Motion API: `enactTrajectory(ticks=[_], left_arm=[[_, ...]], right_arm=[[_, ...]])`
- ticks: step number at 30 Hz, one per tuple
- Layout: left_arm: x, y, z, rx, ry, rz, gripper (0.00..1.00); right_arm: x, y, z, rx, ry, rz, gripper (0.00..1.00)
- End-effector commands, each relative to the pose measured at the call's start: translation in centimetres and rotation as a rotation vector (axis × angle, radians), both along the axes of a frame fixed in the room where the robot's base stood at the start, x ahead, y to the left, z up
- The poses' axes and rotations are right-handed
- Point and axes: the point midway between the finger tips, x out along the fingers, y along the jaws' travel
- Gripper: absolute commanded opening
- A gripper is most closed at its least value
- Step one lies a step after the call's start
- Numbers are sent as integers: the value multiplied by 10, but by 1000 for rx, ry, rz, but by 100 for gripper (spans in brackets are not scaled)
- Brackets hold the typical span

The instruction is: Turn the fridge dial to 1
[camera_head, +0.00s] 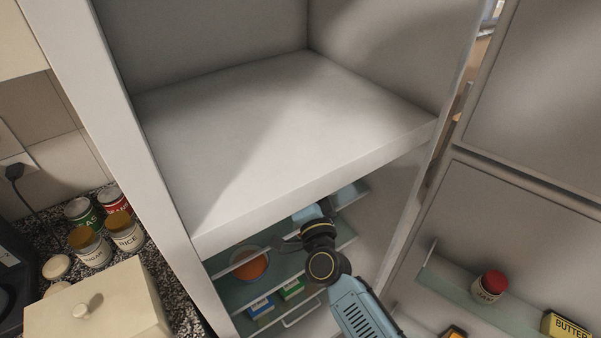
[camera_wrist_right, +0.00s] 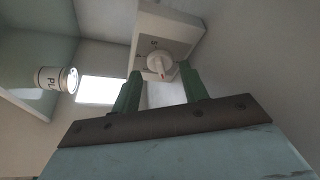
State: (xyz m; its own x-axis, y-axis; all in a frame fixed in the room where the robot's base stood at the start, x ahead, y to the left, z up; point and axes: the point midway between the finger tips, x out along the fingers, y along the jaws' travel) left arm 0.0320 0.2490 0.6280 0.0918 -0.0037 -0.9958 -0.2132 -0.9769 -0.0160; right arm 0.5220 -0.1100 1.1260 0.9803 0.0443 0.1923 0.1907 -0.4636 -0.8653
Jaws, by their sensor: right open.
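The fridge dial (camera_wrist_right: 159,64) is a small round white knob on a white box (camera_wrist_right: 170,28) inside the fridge, seen in the right wrist view. A dark mark like a 5 shows beside it, and a small red mark sits on the knob's lower edge. My right gripper (camera_wrist_right: 162,78) is open, with its green fingers one on each side of the dial; I cannot tell whether they touch it. In the head view my right arm (camera_head: 352,300) reaches into the lower fridge compartment, and its gripper is hidden there. My left gripper is not in view.
The empty upper compartment has a thick floor (camera_head: 290,125) above my arm. Below are glass shelves with an orange bowl (camera_head: 250,265) and boxes. The open door (camera_head: 520,220) holds a jar (camera_head: 489,287) and butter (camera_head: 566,326). Cans (camera_head: 122,230) stand on the left counter.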

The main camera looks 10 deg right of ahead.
Motion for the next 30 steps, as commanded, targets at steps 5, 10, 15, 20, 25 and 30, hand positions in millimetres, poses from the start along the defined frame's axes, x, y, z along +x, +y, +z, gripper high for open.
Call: enactTrajectory(ticks=[5,10,15,20,25,30], left_arm=[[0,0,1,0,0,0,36],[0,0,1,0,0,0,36],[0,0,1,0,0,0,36],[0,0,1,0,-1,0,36],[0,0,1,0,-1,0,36],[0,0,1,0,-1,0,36]], right_arm=[[14,1,3,0,1,0,44],[17,1,3,0,0,-1,44],[17,1,3,0,1,0,42],[17,1,3,0,0,0,22],[17,0,3,0,0,-1,0],[17,0,4,-1,-2,-1,0]])
